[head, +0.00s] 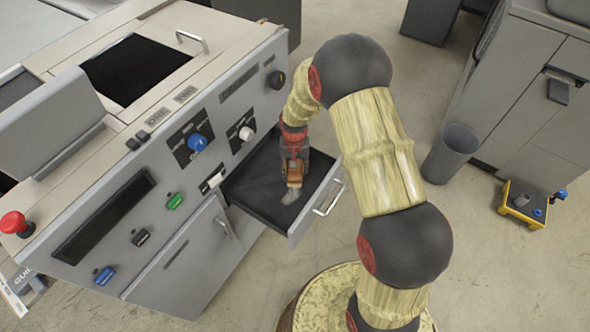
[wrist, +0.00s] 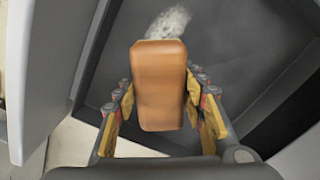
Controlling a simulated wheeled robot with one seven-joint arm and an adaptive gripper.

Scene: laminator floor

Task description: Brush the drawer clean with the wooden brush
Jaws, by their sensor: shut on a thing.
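The drawer (head: 253,188) is pulled out of the grey machine, and its dark floor shows bare in the wrist view (wrist: 240,50). My gripper (head: 293,172) is over the drawer, pointing down. It is shut on the wooden brush (head: 295,170), whose smooth orange-brown block (wrist: 159,85) sits between the fingers in the wrist view. The brush's underside is hidden, so I cannot tell whether it touches the drawer floor. A pale grey fuzzy patch (wrist: 168,22) like dust lies just beyond the block; it also shows below the brush in the head view (head: 290,196).
The machine's front panel (head: 150,185) with knobs and buttons rises beside the drawer. The drawer's handle (head: 329,197) is on its outer front. A grey bin (head: 451,153) and a yellow control box (head: 524,204) stand on the floor to the right, with open floor between.

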